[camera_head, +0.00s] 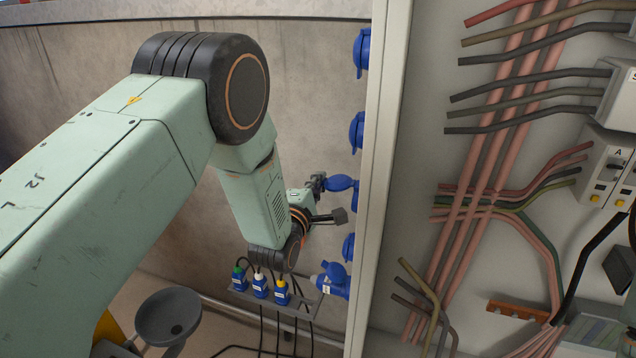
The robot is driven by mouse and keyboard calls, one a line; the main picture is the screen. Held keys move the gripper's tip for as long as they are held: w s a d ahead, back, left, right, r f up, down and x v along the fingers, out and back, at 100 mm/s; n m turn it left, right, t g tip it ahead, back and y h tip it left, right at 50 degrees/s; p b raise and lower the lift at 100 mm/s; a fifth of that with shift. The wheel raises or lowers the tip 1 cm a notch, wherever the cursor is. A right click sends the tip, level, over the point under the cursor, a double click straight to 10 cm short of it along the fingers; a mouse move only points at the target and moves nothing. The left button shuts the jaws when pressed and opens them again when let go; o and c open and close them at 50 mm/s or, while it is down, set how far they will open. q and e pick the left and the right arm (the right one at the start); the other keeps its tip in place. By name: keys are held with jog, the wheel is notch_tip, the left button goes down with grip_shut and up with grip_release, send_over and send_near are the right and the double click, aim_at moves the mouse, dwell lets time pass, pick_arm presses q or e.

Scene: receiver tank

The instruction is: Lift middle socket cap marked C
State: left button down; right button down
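Several blue sockets line the left side of the cabinet in a column. The middle socket cap (342,184) stands out to the left from its socket, unlike the caps above it. Its C mark cannot be read. My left gripper (319,182) is at the outer end of this cap, touching it or very close. The fingers are small and dark here, and whether they are closed on the cap cannot be told. My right gripper is not in view.
Other blue caps are above (357,131) and below (348,247). A blue connector (333,281) sticks out lower down. Plugs with green, white and yellow tops stand in a rack (295,307). The open cabinet's edge (382,150) and pink cables (470,230) lie right.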

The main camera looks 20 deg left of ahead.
pick_arm(q)
jog(key=shift+r, duration=0.1)
jog(key=c, duration=1.5)
grip_release()
jog(key=s, duration=1.2)
jog(key=shift+a, duration=0.2)
